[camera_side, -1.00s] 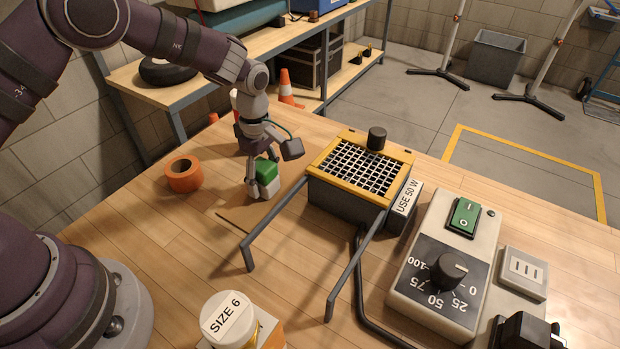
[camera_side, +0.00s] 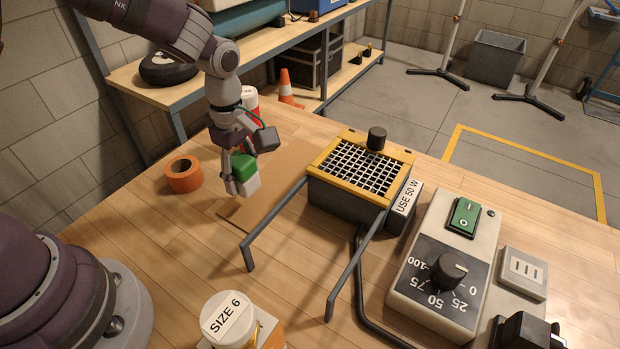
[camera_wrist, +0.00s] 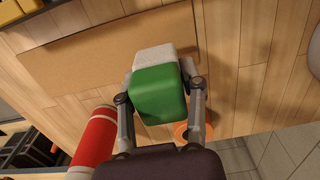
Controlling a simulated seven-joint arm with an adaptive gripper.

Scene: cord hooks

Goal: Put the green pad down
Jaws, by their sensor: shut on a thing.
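The pad, a block with a green part (camera_side: 243,164) and a whitish part (camera_side: 247,186), is between the fingers of my gripper (camera_side: 240,185) in the side view. My gripper is shut on it and holds it over the left part of a flat brown board (camera_side: 283,175). The pad seems to be a little above the board, and I cannot tell the exact gap. In the wrist view the green part (camera_wrist: 158,94) is nearest the camera, with the whitish part (camera_wrist: 155,56) beyond it, between the two fingers of my gripper (camera_wrist: 160,85).
An orange tape roll (camera_side: 184,174) lies left of the board. A red and white cylinder (camera_wrist: 94,140) stands behind my gripper. A yellow-framed grid box (camera_side: 362,165) with two grey bars stands to the right. A cup labelled SIZE 6 (camera_side: 226,316) is in front.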

